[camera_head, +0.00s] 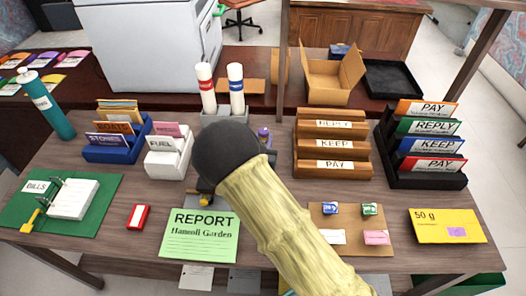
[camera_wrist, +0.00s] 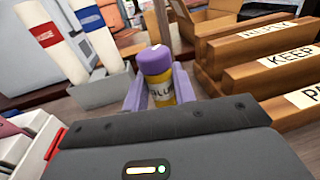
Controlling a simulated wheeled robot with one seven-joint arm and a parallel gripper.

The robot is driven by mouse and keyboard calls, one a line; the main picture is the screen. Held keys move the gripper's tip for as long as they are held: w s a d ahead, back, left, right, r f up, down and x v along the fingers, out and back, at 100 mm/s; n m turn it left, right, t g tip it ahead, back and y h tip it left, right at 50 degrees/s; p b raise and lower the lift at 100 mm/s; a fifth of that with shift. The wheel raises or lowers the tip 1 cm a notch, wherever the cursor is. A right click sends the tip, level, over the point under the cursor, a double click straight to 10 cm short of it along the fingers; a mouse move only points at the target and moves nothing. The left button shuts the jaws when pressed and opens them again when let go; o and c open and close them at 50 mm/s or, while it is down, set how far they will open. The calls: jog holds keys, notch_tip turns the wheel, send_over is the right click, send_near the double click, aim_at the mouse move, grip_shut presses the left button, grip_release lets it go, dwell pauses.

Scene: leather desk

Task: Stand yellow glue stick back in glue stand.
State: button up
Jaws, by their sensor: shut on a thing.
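The yellow glue stick (camera_wrist: 159,77) has a purple cap and a label, and it stands about upright between the purple fingers of my gripper (camera_wrist: 160,92). The fingers are shut on it. A grey stand (camera_wrist: 106,92) is left of the glue stick in the wrist view and holds two white tubes with red and blue bands. I cannot tell for sure that it is the glue stand. In the head view the grey stand (camera_head: 241,115) is behind my arm's dark wrist, which hides most of the gripper and the glue stick.
Wooden trays (camera_head: 332,148) marked KEEP and PAY stand close on the right. A white FUEL box (camera_head: 168,163) and a blue file box (camera_head: 117,151) are on the left. A green REPORT sheet (camera_head: 198,236) lies in front. A black file rack (camera_head: 425,178) is far right.

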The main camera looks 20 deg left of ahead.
jog(key=shift+f, duration=0.25)
jog(key=shift+a, duration=0.1)
jog(key=shift+s+f, duration=0.15)
jog(key=shift+f, duration=1)
jog(key=shift+s+f, duration=0.1)
jog(key=shift+f, duration=1.05)
grip_shut()
jog(key=o, duration=0.8)
grip_release()
jog(key=shift+c, duration=0.2)
jog(key=shift+o, duration=1.1)
jog(key=shift+w+f, duration=0.15)
jog(key=shift+w, duration=0.05)
jog(key=shift+r, duration=0.3)
jog(key=s+d+b, duration=0.1)
jog(key=s, duration=1.1)
jog(key=shift+r, duration=0.25)
jog(key=shift+d, duration=0.1)
